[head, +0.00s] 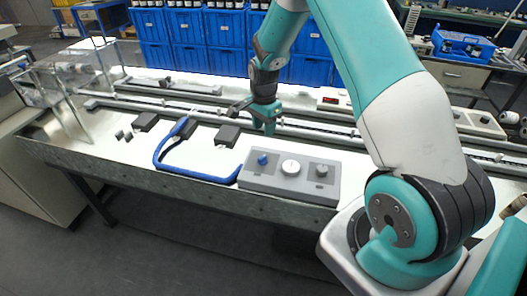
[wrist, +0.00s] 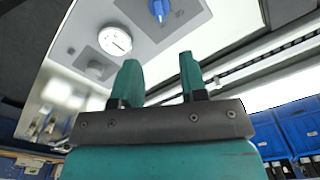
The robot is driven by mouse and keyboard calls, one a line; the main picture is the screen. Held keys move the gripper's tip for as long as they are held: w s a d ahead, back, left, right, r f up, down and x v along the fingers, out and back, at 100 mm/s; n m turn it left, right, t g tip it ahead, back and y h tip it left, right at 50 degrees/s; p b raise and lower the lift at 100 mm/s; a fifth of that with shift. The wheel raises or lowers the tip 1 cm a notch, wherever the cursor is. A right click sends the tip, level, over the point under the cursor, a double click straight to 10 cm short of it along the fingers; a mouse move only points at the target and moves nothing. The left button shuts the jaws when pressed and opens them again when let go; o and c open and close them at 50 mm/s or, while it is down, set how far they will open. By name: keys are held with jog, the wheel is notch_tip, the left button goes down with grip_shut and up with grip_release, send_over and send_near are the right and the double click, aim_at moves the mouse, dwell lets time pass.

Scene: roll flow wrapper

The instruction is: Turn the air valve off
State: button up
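A grey control panel (head: 300,182) lies on the white worktop near its front edge. A blue hose (head: 205,174) runs to the panel's left end. My gripper (head: 268,127) is above and behind the panel, apart from it. In the wrist view my gripper (wrist: 158,72) has its teal fingers apart with nothing between them. The blue knob (wrist: 159,9) shows at the top of that view, beyond the fingertips, with the gauge (wrist: 115,40) to its left.
Black blocks (head: 227,135) sit on the worktop left of the panel. Metal rails (head: 200,107) run along behind it. Blue bins (head: 205,28) are stacked at the back. The worktop between the panel and the rails is mostly clear.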

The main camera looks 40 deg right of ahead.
aim_at(264, 156)
notch_tip(264, 156, down, 12)
jog(key=p, duration=0.2)
jog(key=shift+r+p, duration=0.1)
jog(key=shift+p, duration=0.3)
grip_shut()
